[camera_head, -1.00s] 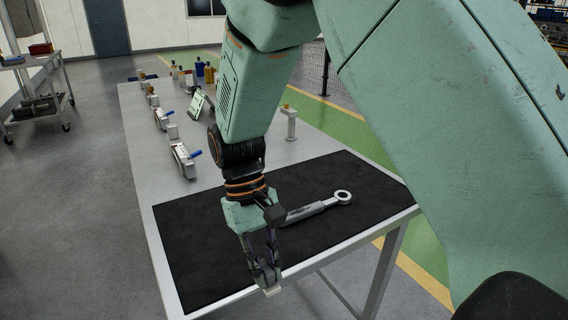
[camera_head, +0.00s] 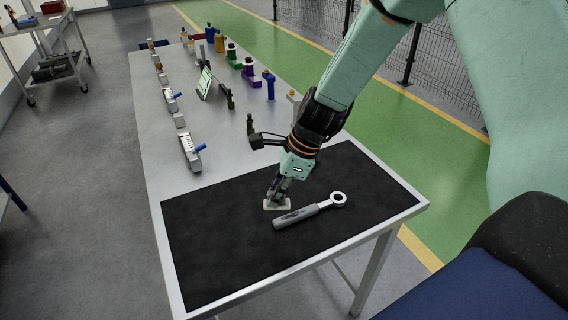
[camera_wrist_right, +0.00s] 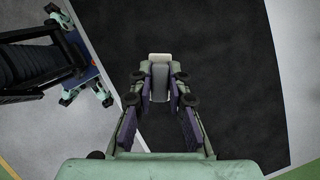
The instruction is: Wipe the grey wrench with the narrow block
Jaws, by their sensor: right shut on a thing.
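The grey wrench (camera_head: 310,212) lies on the black mat, its ring end to the right and its handle to the left. Dark smudges show on the handle. My right gripper (camera_head: 274,194) is shut on the narrow block (camera_head: 277,205), a pale piece at or just above the mat. The block is beyond the wrench handle and appears apart from it. In the right wrist view the block (camera_wrist_right: 159,57) shows between the fingertips of the right gripper (camera_wrist_right: 160,85), with a grey part between the fingers. I cannot make out the wrench there. My left gripper is not in view.
The black mat (camera_head: 220,255) covers the near end of a long grey table (camera_head: 160,140). Several fixtures, bottles and a tilted tablet (camera_head: 205,82) stand farther back. The mat's near part is clear. A mesh fence (camera_head: 440,80) runs along the right.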

